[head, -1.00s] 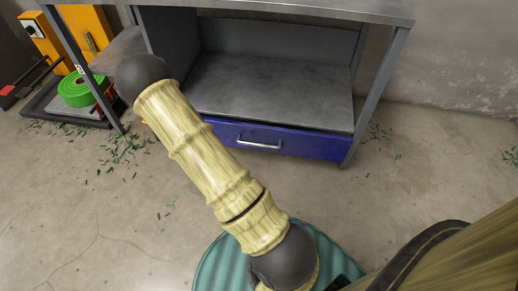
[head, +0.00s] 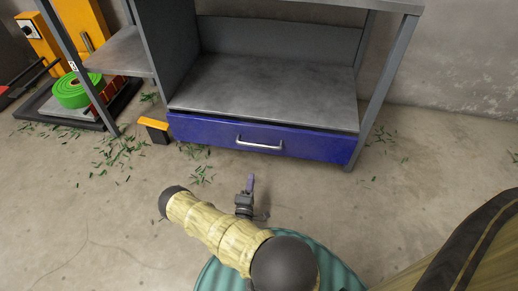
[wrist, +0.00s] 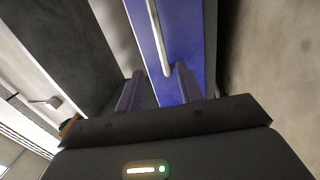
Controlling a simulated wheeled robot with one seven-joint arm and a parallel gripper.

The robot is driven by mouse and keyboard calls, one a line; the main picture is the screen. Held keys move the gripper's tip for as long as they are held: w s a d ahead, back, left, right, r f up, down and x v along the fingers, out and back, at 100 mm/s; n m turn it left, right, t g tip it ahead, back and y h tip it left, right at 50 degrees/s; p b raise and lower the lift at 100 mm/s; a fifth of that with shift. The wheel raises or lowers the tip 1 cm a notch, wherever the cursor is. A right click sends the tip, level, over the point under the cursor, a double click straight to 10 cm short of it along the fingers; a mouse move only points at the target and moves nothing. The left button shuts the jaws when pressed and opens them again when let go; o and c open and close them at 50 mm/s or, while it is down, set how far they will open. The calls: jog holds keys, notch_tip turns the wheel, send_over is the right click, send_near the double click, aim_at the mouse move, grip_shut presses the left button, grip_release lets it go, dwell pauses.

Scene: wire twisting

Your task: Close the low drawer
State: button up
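The low drawer (head: 215,133) has a blue front and a silver bar handle (head: 259,145). It sits under the grey shelf of a metal workbench. A thin dark gap shows along its top edge; how far it stands out is hard to tell. My gripper (head: 249,183) is on the near side of the drawer, apart from it, pointing towards its front. In the wrist view my gripper's two purple fingers (wrist: 158,84) are spread with nothing between them. The blue drawer front (wrist: 185,45) and the handle (wrist: 157,38) show beyond the fingertips.
The workbench shelf (head: 270,88) above the drawer is empty. A bench leg (head: 384,85) stands at the right. An orange and black block (head: 155,129) lies on the floor left of the drawer. A green roll (head: 78,90) sits farther left. Green scraps litter the otherwise open concrete floor.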

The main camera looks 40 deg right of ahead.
aim_at(259, 145)
dwell(0.4)
jog(key=b+x, duration=0.7)
jog(key=x, duration=0.9)
jog(key=shift+w+d, duration=0.2)
jog(key=shift+d, duration=0.05)
jog(key=shift+w+d+r, duration=0.2)
jog(key=shift+w+d, duration=0.05)
grip_shut()
